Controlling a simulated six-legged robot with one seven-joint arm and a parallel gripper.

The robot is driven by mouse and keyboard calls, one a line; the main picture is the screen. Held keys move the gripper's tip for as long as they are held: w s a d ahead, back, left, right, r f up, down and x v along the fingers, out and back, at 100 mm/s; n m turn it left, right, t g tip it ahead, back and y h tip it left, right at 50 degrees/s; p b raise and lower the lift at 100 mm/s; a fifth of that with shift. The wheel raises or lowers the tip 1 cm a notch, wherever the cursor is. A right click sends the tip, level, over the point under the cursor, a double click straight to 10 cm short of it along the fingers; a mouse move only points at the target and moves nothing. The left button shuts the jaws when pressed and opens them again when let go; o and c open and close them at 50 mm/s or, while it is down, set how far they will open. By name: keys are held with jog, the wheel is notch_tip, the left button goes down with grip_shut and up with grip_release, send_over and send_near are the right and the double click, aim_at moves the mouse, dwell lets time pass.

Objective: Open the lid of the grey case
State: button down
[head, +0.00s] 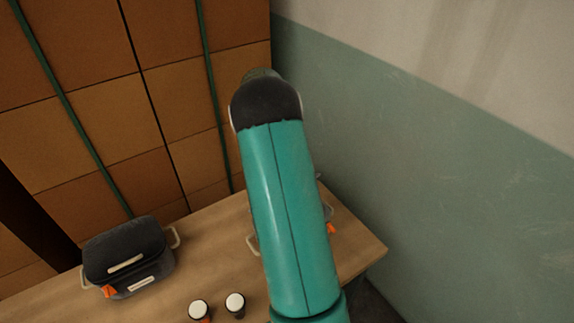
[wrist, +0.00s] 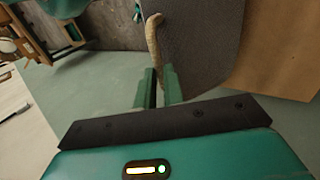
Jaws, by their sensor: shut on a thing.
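In the wrist view, my gripper (wrist: 160,88) is shut on a thin tan handle (wrist: 154,42). The handle runs along the edge of a broad dark grey panel (wrist: 205,45), which looks like the lid of the grey case. In the head view, my teal arm hides my gripper and most of a case on the right part of the table. Only a pale handle (head: 252,244), an orange latch (head: 331,228) and a bit of grey side show around the arm. How far the lid is raised cannot be told.
A second, dark case (head: 128,250) with a closed lid stands at the left of the wooden table (head: 215,240). Two white-topped jars (head: 198,309) (head: 235,303) stand near the front. A brown tiled wall (head: 90,110) and a green-and-white wall (head: 420,150) rise behind and right.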

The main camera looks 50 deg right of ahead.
jog(key=c, duration=1.5)
grip_release()
jog(key=shift+d, duration=0.1)
jog(key=v, duration=1.3)
jog(key=shift+w+r, duration=0.25)
jog(key=shift+r, duration=0.05)
